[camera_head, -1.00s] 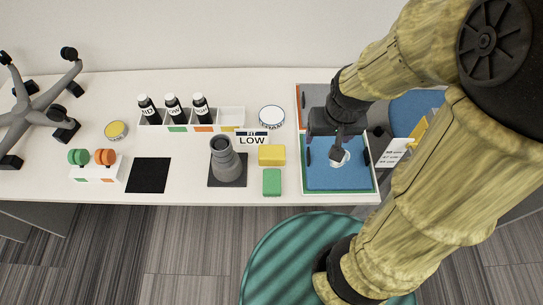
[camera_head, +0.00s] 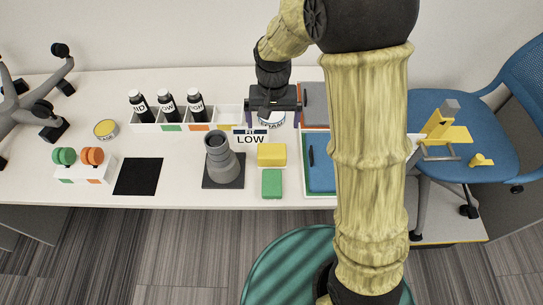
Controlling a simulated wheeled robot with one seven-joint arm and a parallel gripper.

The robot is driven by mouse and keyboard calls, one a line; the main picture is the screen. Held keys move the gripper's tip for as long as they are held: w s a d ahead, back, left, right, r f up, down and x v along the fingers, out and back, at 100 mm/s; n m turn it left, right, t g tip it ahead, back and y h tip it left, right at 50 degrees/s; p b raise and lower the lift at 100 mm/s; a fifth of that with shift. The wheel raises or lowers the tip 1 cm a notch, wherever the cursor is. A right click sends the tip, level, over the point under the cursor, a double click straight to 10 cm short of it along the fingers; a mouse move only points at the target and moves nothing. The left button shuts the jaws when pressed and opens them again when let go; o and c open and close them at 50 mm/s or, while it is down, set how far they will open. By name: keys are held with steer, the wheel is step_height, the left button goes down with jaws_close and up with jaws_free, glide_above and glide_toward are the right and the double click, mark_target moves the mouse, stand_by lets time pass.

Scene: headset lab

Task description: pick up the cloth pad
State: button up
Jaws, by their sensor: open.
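My gripper (camera_head: 273,114) is open and points down at the back of the table. Its two fingers are on either side of a round white-topped tin (camera_head: 272,119) with dark lettering, as seen from above; I cannot tell its height over it. No thing is clearly marked as the cloth pad. A yellow block-like pad (camera_head: 271,154) and a green one (camera_head: 271,183) lie in front of the gripper. A blue mat (camera_head: 319,172) in a white-edged tray is largely hidden behind my arm, and the small white thing seen on it earlier is hidden.
A white rack (camera_head: 182,127) holds dark bottles, left of my gripper. A LOW sign (camera_head: 250,137), a grey stepped cylinder (camera_head: 221,158), a black square (camera_head: 138,176) and a yellow-topped tin (camera_head: 106,128) are on the table (camera_head: 90,90). A blue chair (camera_head: 462,125) stands at right.

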mark_target(272, 150)
step_height(272, 150, down, 12)
steer(key=shift+r, duration=0.15)
stand_by(0.3)
steer(key=shift+a+f+p, duration=0.15)
steer(key=shift+f+p, duration=0.4)
steer(key=shift+f, duration=2.1)
steer(key=c, duration=0.9)
